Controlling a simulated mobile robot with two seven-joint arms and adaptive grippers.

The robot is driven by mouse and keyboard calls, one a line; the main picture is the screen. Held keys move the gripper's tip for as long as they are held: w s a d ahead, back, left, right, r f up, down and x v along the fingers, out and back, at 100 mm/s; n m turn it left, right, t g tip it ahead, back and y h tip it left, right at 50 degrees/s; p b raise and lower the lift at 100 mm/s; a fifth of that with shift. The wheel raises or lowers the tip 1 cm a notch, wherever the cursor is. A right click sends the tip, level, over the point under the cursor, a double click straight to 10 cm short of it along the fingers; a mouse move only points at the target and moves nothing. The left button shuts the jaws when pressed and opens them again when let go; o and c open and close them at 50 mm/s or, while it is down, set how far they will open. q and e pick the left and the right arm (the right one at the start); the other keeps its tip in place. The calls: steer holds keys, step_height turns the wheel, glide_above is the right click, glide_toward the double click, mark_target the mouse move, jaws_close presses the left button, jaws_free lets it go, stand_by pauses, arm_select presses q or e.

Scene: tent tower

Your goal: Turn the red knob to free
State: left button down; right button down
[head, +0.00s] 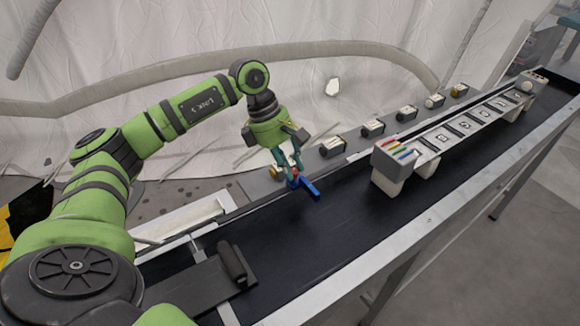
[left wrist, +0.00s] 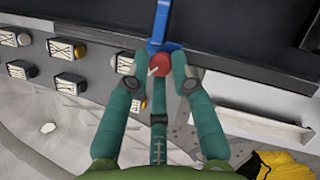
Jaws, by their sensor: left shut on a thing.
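The red knob (left wrist: 160,65) is a small round red piece with a pale mark on its face, between my fingertips in the left wrist view. In the head view it is mostly hidden by the fingers. My right gripper is not in view.
A dark conveyor belt (head: 340,215) runs to the upper right. Several boxes with labelled faces (head: 373,128) line its far rail. A grey-white bridge-like rack (head: 450,134) with coloured strips stands on the belt. A dark cylinder (head: 232,262) sits at the near left.

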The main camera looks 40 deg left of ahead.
arm_select(q)
steer(key=shift+s+d+f+n+t+b, duration=0.1)
steer(key=shift+n+t+b, duration=0.3)
steer(key=shift+n, duration=0.55)
steer(key=shift+s+d+n+t+b, duration=0.1)
steer(key=shift+n+t+b, duration=0.3)
steer(key=shift+n, duration=0.55)
steer(key=c, duration=1.1)
jaws_free()
steer(key=shift+d, duration=0.1)
steer(key=shift+a+r, duration=0.2)
steer(key=shift+r, duration=0.15)
steer(key=v, duration=1.1)
steer(key=shift+d+r, duration=0.25)
steer(key=shift+r, duration=0.1)
